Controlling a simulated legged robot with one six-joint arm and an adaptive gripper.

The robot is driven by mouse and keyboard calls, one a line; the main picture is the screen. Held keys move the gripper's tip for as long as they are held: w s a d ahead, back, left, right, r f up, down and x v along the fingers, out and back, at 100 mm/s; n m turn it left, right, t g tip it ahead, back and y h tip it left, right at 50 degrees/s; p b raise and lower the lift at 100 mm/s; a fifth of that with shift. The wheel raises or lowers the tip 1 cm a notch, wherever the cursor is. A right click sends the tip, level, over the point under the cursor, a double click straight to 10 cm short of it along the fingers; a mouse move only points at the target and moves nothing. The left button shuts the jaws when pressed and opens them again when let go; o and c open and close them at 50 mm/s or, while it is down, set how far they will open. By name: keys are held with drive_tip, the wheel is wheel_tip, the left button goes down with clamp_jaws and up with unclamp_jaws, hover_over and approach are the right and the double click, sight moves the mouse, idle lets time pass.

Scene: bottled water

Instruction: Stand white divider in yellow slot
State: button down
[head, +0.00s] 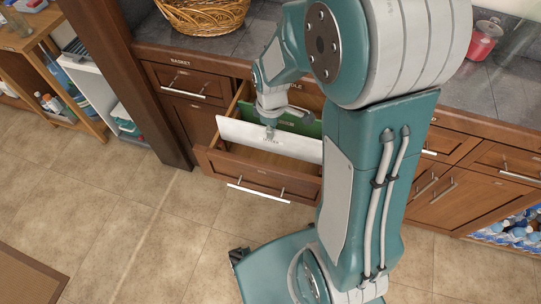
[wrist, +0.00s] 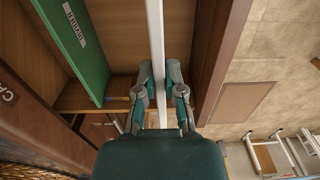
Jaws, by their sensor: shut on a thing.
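I cannot make out the yellow slot clearly.
The wooden drawer (head: 258,178) is pulled out from the counter, its front panel nearest the open floor. A wicker basket (head: 203,14) and a red container (head: 484,40) stand on the counter. A wooden post (head: 128,80) rises left of the drawer.

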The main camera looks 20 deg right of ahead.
drive_tip(key=shift+r, duration=1.55)
